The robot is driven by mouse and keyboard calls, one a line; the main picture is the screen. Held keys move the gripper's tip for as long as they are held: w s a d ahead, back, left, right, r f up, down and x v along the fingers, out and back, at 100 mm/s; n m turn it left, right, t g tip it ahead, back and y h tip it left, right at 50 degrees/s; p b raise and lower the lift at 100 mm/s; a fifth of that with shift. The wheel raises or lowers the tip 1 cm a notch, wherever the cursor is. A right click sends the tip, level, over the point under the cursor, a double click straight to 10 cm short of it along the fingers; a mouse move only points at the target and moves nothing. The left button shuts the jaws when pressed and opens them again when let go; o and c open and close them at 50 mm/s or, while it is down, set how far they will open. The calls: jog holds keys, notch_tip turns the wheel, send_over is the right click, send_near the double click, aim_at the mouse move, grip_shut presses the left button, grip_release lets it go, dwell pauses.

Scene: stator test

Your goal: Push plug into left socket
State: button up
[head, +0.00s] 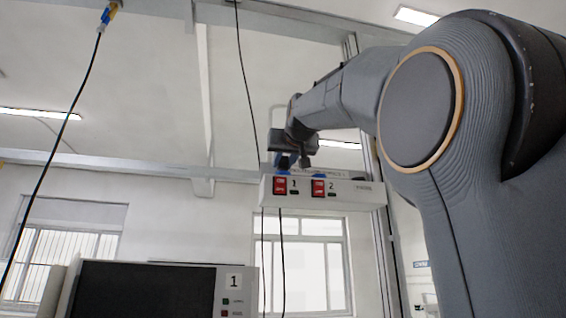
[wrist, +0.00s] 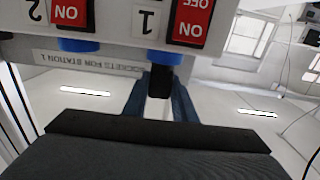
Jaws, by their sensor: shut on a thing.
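The socket box (head: 340,192) is white, with red switches marked 1 and 2. The left socket (wrist: 158,57), by switch 1, is blue and shows at the box's edge in the wrist view. The second blue socket (wrist: 78,45) is by switch 2. My gripper (head: 292,162) is at the left socket in the head view. In the wrist view its fingers (wrist: 159,100) are shut on the black plug (wrist: 160,82). The plug's end is in line with the left socket and meets its blue rim in the picture. How deep it sits is hidden.
A black cable (head: 243,75) hangs beside the box. Another cable with a yellow and blue connector (head: 108,14) hangs at the upper left. A dark-fronted unit marked 1 (head: 150,290) stands below. A metal post (head: 383,235) is right of the box. Left of the box is open.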

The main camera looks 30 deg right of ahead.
jog(key=shift+f, duration=0.2)
jog(key=o, duration=1.1)
jog(key=b+v, duration=0.3)
jog(key=v, duration=0.4)
jog(key=shift+s+a, duration=0.1)
jog(key=shift+s, duration=0.3)
